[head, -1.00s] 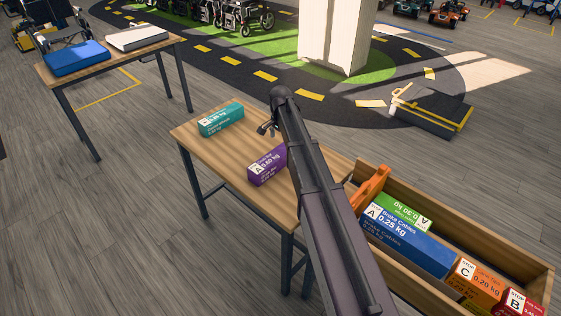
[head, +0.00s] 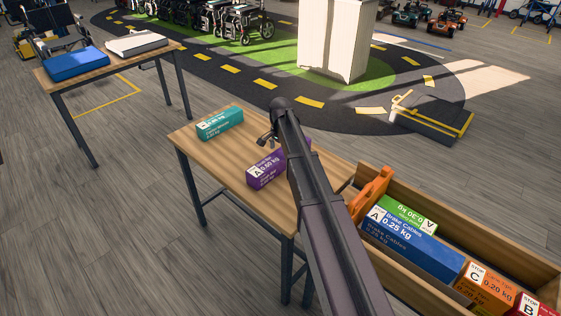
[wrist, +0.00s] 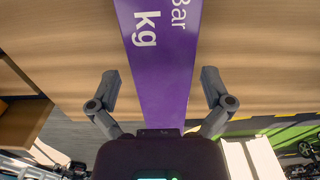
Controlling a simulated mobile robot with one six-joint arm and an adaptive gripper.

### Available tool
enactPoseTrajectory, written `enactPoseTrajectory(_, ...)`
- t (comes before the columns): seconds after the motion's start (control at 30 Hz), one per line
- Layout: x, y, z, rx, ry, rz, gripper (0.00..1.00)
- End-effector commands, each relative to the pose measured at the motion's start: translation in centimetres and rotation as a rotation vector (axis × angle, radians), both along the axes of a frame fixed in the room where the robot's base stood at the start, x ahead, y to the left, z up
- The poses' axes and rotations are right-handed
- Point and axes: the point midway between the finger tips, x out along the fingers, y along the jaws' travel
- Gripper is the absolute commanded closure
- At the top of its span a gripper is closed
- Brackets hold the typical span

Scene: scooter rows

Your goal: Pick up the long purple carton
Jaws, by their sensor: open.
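The long purple carton (head: 265,172) lies on the small wooden table (head: 228,172) in the head view, partly hidden behind my arm. In the wrist view the purple carton (wrist: 160,60) runs down the middle of the picture, with white lettering on it. My gripper (wrist: 160,90) is open, with one finger on each side of the carton and a gap on both sides. It holds nothing. In the head view my gripper shows only in part, above the carton beside the arm's end.
A teal carton (head: 219,122) lies on the same table, left of the purple one. A wooden crate (head: 420,288) at the right holds green, blue, orange and red cartons. Another table (head: 122,62) at the far left bears a blue and a white item.

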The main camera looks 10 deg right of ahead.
Motion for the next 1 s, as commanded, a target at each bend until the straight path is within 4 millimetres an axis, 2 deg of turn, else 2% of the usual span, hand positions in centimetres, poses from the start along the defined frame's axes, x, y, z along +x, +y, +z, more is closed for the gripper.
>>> enactPoseTrajectory(0.27,0.1,0.0,-1.0,0.0,0.0,0.0,0.0)
enactPoseTrajectory(0.73,0.3,-0.1,-4.5,0.0,0.0,0.001,0.0)
enactPoseTrajectory(1.0,0.3,-0.1,-5.3,0.0,0.0,0.001,0.0)
